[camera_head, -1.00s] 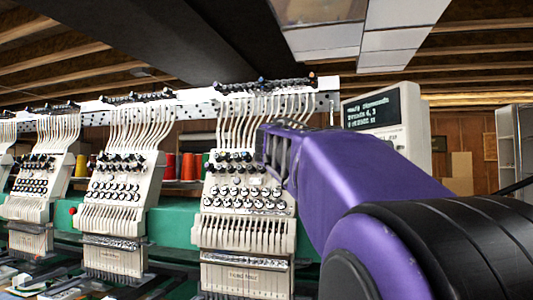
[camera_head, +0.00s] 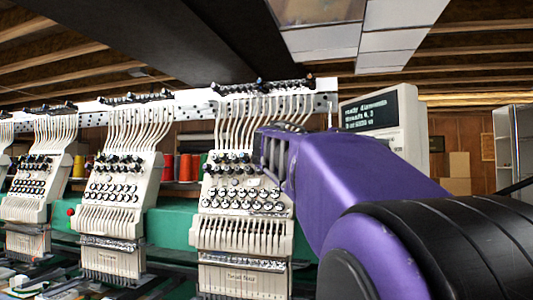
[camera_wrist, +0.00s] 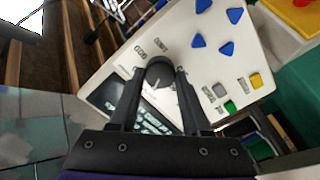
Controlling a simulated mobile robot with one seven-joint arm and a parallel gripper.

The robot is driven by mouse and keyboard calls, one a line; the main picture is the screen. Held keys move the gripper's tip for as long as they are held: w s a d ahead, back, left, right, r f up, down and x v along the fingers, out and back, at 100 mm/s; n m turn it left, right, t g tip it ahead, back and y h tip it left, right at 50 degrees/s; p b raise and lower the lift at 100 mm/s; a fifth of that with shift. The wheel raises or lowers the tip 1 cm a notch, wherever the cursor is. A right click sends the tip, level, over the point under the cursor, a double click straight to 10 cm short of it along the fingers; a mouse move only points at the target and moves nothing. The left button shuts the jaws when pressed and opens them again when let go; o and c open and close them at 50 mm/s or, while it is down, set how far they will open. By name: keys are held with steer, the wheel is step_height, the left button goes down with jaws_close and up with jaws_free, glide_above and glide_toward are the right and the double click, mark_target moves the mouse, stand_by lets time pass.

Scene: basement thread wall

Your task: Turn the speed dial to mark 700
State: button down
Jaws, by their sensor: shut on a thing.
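The speed dial (camera_wrist: 159,67) is a dark grey round knob on a cream control panel (camera_wrist: 210,58), seen in the wrist view. My gripper (camera_wrist: 158,76) is shut on it, with one black finger on each side. Small printed marks (camera_wrist: 150,47) stand around the far side of the dial; they are too blurred to read surely. The dial's pointer and its setting cannot be made out. In the head view, the panel with its dark text screen (camera_head: 370,111) stands behind my purple arm, which hides the dial and the gripper's fingers.
Blue triangular buttons (camera_wrist: 227,48) and a green button (camera_wrist: 230,107) sit on the panel right of the gripper. A yellow button (camera_wrist: 256,80) lies farther right. In the head view, embroidery heads (camera_head: 240,205) with white thread tubes stand close left of my arm.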

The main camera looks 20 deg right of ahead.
steer(key=shift+c, duration=1.8)
jaws_free()
steer(key=a, duration=1.7)
steer(key=shift+a, duration=0.25)
